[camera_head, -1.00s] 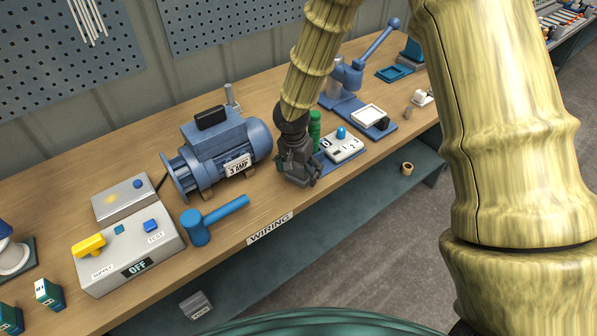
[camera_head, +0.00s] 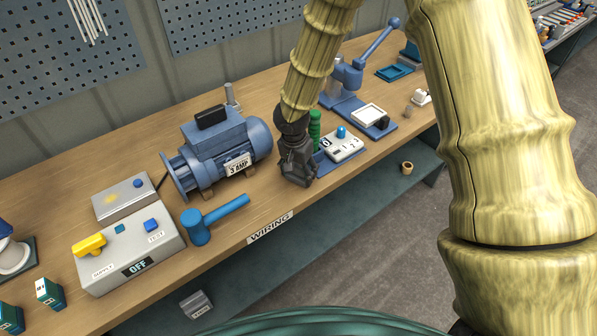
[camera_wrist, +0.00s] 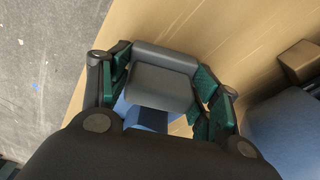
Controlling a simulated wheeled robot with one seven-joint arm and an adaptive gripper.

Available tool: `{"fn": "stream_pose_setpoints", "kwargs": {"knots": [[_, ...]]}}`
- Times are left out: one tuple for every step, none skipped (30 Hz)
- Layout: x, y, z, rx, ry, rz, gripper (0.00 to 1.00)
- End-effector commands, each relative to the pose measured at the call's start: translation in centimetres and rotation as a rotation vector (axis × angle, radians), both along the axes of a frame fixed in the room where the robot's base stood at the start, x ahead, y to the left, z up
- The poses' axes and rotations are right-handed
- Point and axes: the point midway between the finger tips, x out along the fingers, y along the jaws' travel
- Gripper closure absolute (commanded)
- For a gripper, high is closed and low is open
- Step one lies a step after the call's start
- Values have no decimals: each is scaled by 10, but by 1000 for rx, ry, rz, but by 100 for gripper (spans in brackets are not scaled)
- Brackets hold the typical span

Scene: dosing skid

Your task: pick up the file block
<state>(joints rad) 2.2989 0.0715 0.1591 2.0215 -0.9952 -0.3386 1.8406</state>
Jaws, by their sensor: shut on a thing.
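My gripper (camera_head: 299,172) is low over the front edge of the workbench, between the blue motor and the white-topped device. In the wrist view its dark fingers with green pads (camera_wrist: 164,88) flank a grey, rounded block (camera_wrist: 158,86), and the gripper is shut on it. This appears to be the file block. A blue part (camera_wrist: 147,119) shows below the grey block in that view; I cannot tell whether it belongs to it. In the head view the block is hidden by the gripper.
The blue motor (camera_head: 228,150) stands left of my gripper, a green upright handle (camera_head: 314,128) and the white-topped device (camera_head: 342,146) right. A blue mallet (camera_head: 215,218) and grey switch box (camera_head: 130,252) lie further left. Bare wood (camera_head: 262,200) shows near the WIRING label.

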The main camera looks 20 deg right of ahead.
Motion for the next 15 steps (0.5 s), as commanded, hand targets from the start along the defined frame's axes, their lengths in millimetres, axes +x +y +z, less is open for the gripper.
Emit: {"fn": "stream_pose_setpoints", "kwargs": {"knots": [[0, 0, 2, 0, -2, -1, 70], [0, 0, 4, 0, -2, -2, 70], [1, 0, 6, 0, -2, -2, 70], [1, 0, 9, -1, -2, -1, 70], [1, 0, 12, -1, -2, -1, 70], [1, 0, 16, 0, -3, -2, 70], [1, 0, 20, 1, -4, -2, 70], [1, 0, 24, 1, -3, -2, 70], [1, 0, 30, 1, -4, -3, 70], [1, 0, 35, 1, -4, -2, 70], [1, 0, 39, 1, -5, -2, 70], [1, 0, 46, 1, -4, 0, 70], [1, 0, 50, 2, -3, -3, 70], [1, 0, 55, 1, -4, -1, 70], [1, 0, 61, 1, -5, -1, 70]]}}
